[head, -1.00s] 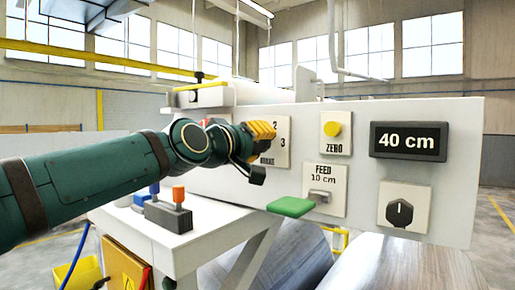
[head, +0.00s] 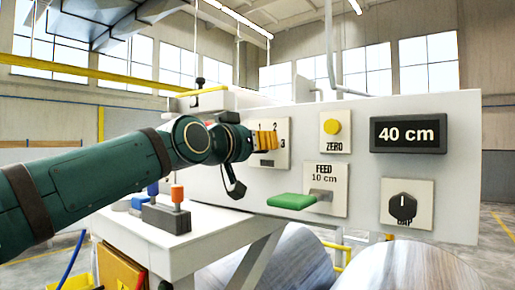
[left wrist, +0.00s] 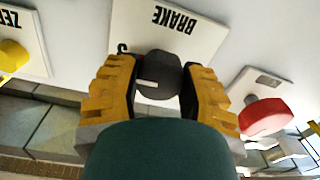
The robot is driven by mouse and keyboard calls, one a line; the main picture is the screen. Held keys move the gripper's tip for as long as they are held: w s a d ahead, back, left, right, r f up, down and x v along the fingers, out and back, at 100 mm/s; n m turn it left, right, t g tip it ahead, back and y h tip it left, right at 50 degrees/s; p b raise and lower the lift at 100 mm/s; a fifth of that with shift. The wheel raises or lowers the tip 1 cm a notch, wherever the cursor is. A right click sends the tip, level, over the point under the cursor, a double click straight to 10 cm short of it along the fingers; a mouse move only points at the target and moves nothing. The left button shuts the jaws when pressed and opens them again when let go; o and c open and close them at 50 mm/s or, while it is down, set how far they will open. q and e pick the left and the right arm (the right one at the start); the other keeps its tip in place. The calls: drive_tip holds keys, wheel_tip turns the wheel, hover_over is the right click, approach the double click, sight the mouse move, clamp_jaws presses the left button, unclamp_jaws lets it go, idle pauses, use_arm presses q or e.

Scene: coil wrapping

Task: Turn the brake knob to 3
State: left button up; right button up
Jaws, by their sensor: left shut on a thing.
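The dark brake knob (left wrist: 160,68) is between the two yellow fingers of my left gripper in the left wrist view, and the fingers are closed on its sides. My right gripper is not in view.
On the same panel are the yellow zero button (head: 331,127), the 40 cm display (head: 408,134), the green-ended feed lever (head: 291,201) and a black lower knob (head: 403,206). A red knob (left wrist: 265,117) is close beside the fingers. A grey box with an orange knob (head: 177,193) stands below my arm.

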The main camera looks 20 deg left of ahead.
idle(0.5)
use_arm(q)
drive_tip(key=o, duration=1.2)
drive_tip(key=shift+o, duration=0.2)
drive_tip(key=v, duration=1.2)
